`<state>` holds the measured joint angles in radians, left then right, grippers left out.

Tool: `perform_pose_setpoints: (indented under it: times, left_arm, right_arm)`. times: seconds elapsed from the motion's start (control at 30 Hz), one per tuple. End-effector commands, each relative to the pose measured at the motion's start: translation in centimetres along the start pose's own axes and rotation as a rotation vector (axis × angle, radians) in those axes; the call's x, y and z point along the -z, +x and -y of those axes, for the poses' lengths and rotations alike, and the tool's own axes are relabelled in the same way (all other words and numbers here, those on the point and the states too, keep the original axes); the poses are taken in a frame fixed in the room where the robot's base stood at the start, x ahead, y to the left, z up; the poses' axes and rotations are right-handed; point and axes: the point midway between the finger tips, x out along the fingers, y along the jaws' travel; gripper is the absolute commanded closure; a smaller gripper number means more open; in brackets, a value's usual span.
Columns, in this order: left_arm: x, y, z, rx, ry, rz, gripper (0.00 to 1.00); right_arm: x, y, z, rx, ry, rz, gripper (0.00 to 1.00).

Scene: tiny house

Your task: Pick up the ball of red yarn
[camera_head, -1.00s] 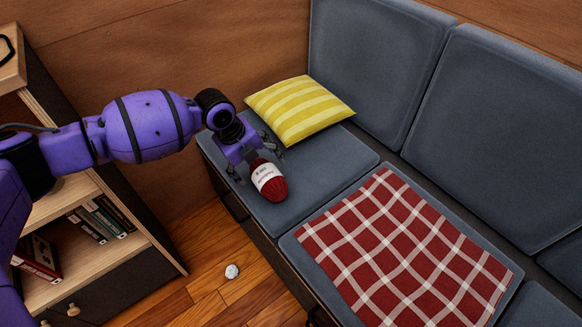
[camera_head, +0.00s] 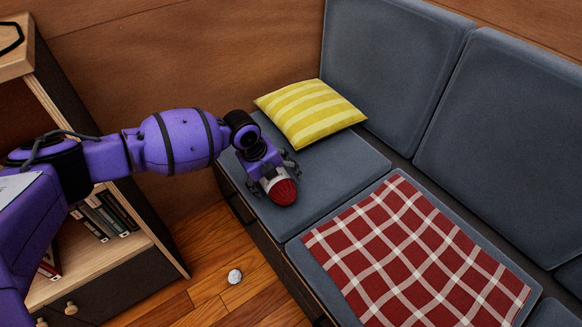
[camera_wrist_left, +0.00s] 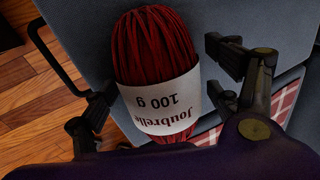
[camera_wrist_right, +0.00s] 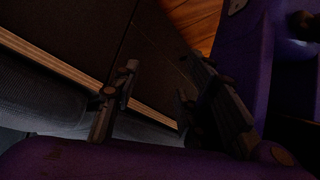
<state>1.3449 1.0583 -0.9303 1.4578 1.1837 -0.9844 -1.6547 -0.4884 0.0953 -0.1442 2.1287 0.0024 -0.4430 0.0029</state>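The ball of red yarn (camera_head: 284,191), with a white paper band, lies on the grey bench cushion in front of the yellow pillow. My left gripper (camera_head: 277,174) is at its upper-left end, with its fingers reaching to either side of it. In the left wrist view the yarn (camera_wrist_left: 155,55) and its label fill the space between the spread fingers of my left gripper (camera_wrist_left: 165,95). A gap shows on the right side, so the fingers are not closed on it. My right gripper (camera_wrist_right: 165,105) shows only in its own dark wrist view, with its fingers apart and nothing between them.
A yellow striped pillow (camera_head: 310,113) lies behind the yarn against the wall. A red checked blanket (camera_head: 420,255) covers the nearer cushion. A wooden shelf with books (camera_head: 105,215) stands at left. A small whitish ball (camera_head: 235,276) is on the wooden floor.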

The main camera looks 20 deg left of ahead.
Motion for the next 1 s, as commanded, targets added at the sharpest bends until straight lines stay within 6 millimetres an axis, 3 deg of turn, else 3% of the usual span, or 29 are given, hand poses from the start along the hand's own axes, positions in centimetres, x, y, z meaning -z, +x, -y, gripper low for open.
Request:
perform_pose_setpoints:
  times: [0.03,0.37,0.73,0.93,1.0]
  left_arm:
    - [0.0,0.0,-0.1,-0.001,0.0,0.0,0.26]
    - [0.0,0.0,-0.1,0.0,0.0,0.0,0.68]
    - [0.0,-0.8,0.2,0.001,0.0,0.0,0.68]
    - [0.0,-3.6,1.1,0.002,0.001,0.002,0.68]
    - [0.9,-5.3,0.5,0.001,0.004,0.001,0.68]
  right_arm:
    - [0.0,0.0,0.0,0.0,0.0,0.0,0.6]
    - [0.0,0.0,0.0,0.0,0.0,0.0,0.6]
    - [0.3,-0.3,0.0,0.0,0.0,-0.004,0.6]
    - [1.2,-1.3,-0.1,-0.001,0.0,-0.015,0.6]
    - [1.7,-1.9,-0.1,-0.001,0.0,-0.021,0.6]
